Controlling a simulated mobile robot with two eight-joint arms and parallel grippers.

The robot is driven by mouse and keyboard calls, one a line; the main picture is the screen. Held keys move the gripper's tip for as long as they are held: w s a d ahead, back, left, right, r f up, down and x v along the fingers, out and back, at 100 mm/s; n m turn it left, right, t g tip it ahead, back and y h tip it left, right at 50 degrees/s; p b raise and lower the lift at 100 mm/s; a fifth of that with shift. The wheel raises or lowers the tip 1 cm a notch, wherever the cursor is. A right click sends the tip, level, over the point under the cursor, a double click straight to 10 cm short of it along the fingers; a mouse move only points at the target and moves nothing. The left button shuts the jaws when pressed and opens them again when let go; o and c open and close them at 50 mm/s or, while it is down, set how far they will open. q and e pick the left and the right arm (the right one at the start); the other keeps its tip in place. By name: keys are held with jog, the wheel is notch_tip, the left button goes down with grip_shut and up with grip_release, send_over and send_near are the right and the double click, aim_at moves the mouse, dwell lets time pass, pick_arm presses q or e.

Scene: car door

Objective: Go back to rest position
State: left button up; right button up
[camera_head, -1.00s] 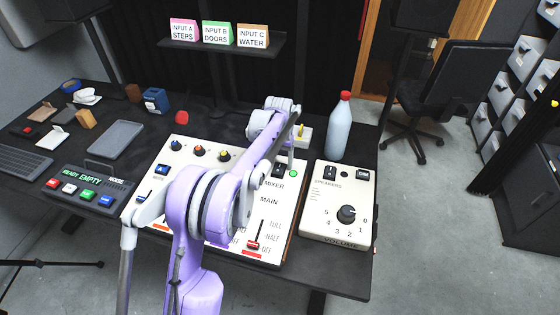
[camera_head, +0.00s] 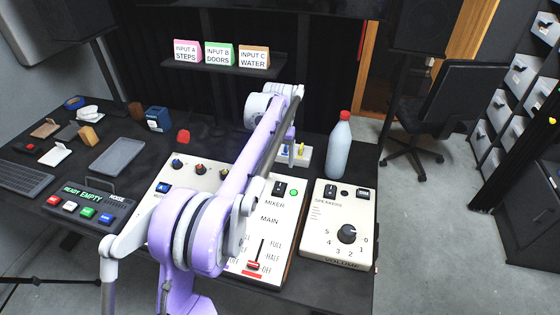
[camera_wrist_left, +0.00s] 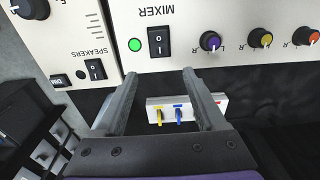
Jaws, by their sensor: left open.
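My left arm crosses the mixer panel (camera_head: 270,210) in the head view, and its far end is above the back of the desk. In the left wrist view my left gripper (camera_wrist_left: 158,78) is open, with nothing between its fingers. Its fingers point toward the mixer's edge, near the green light (camera_wrist_left: 134,45) and the black power switch (camera_wrist_left: 159,41). A white block (camera_wrist_left: 196,103) with a yellow and a blue plug shows between and behind the fingers. In the head view the fingers are not clearly seen. My right gripper is not in view.
The speakers box (camera_head: 337,222) stands right of the mixer. A white bottle with a red cap (camera_head: 339,148) stands behind it. The noise box (camera_head: 92,205) is at left. Three input cards (camera_head: 221,54) stand on a shelf behind. A grey tablet (camera_head: 118,156) lies on the desk.

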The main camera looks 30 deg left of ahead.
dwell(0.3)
pick_arm(q)
jog(key=s+d+r+m+t+p, duration=0.1)
jog(key=s+d+r, duration=0.1)
jog(key=s+d, duration=0.4)
jog(key=s+d+r+t+p, duration=0.15)
jog(key=s+d, duration=0.25)
jog(key=s, duration=0.5)
jog(key=s+d+f+t, duration=0.1)
jog(key=s+d+f, duration=0.1)
jog(key=s, duration=0.6)
jog(key=s+d+f+m+t, duration=0.1)
jog(key=s+d+f, duration=0.2)
jog(key=s, duration=0.4)
jog(key=shift+s+f+m+p, duration=0.3)
jog(key=shift+s+f+p, duration=0.05)
jog(key=shift+f, duration=0.3)
